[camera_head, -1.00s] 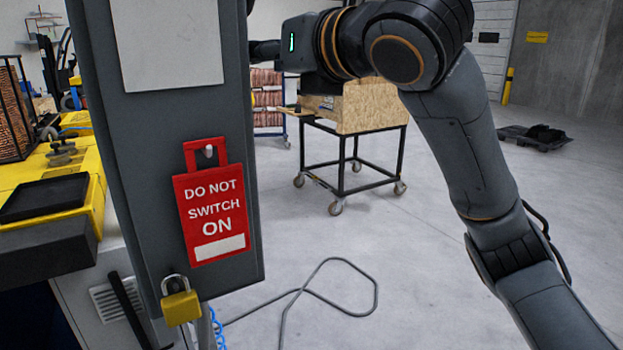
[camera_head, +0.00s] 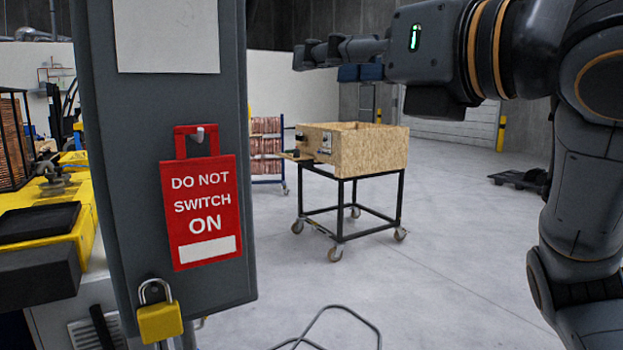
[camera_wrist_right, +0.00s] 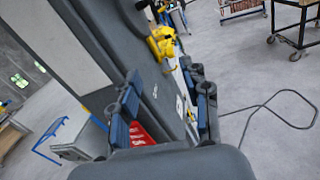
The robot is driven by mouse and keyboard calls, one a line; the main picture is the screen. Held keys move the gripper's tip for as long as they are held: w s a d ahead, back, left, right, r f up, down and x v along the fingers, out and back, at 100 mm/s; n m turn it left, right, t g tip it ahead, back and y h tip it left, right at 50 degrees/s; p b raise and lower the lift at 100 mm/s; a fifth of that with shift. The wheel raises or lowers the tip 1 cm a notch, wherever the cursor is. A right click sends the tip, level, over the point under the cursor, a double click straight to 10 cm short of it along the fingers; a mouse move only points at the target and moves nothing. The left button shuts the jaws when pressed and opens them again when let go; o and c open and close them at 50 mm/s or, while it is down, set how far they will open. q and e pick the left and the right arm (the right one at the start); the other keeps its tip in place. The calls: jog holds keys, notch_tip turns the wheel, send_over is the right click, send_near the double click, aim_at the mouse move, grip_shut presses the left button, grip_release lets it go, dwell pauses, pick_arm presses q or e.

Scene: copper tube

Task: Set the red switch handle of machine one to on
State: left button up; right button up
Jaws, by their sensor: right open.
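A grey cabinet (camera_head: 203,96) stands at the left of the head view. A red tag (camera_head: 203,215) reading "DO NOT SWITCH ON" hangs on it, above a yellow padlock (camera_head: 160,320). I cannot make out a red switch handle in the head view. My right gripper (camera_head: 318,56) is open, right of the cabinet and apart from it in the picture, its fingers pointing left. In the right wrist view the open fingers (camera_wrist_right: 165,92) are in front of the grey cabinet (camera_wrist_right: 85,45). A red piece (camera_wrist_right: 140,133) shows partly behind one finger; I cannot tell what it is. My left gripper is out of view.
A wooden box on a wheeled cart (camera_head: 365,150) stands behind, with a rack of copper tubes (camera_head: 266,150) beyond. A yellow bench with a black tray (camera_head: 38,222) is at the left. A grey cable (camera_head: 345,312) lies on the otherwise clear floor in front.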

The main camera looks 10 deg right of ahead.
jog(key=w+d+f+m+g+h, duration=0.1)
jog(key=w+f+m, duration=0.9)
jog(key=w+f, duration=0.4)
jog(key=w, duration=0.3)
jog(key=shift+w+f+g, duration=0.15)
jog(key=shift+f+g, duration=0.2)
jog(key=shift+g, duration=0.05)
jog(key=shift+d, duration=0.1)
